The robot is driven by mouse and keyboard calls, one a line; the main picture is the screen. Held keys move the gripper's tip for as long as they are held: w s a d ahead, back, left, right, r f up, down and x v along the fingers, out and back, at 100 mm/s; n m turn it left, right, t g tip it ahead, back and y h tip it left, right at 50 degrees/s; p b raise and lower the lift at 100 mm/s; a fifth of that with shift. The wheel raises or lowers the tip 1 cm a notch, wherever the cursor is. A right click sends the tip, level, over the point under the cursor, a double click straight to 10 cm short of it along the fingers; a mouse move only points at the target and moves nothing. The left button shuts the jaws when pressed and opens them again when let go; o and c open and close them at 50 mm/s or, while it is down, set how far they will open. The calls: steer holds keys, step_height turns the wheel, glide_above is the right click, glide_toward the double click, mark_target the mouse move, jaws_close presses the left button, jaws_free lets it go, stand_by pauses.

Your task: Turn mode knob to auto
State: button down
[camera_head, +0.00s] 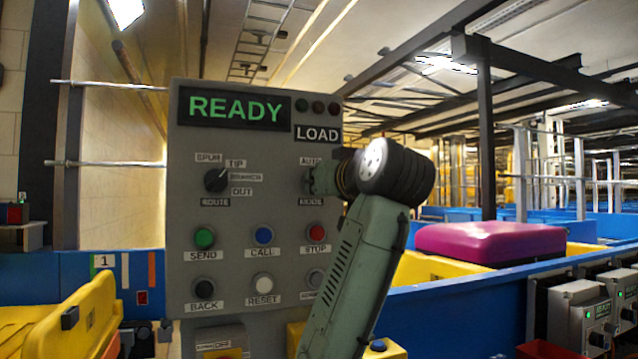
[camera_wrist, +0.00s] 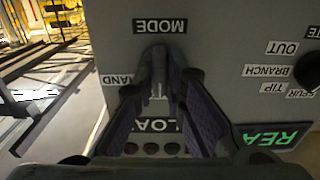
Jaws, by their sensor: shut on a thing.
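The grey control panel (camera_head: 271,235) stands upright in the head view, with a green READY display (camera_head: 234,109). The mode knob sits between the AUTO label (camera_head: 311,161) and the MODE label (camera_head: 311,202), mostly hidden by my gripper (camera_head: 318,180). In the wrist view, upside down, my gripper (camera_wrist: 163,56) has its fingertips closed around the knob just beside the MODE label (camera_wrist: 160,26). A HAND label (camera_wrist: 117,80) shows to the left, and part of another label shows between the fingers. The knob's pointer is hidden, so I cannot tell its setting.
The route knob (camera_head: 216,180) is left of the mode knob. A purple item (camera_head: 490,240) lies on a yellow tray at right.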

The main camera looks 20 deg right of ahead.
stand_by(0.5)
steer(key=c, duration=1.6)
jaws_free()
steer(key=shift+c, duration=0.2)
steer(key=s, duration=1.2)
steer(key=shift+d, duration=0.2)
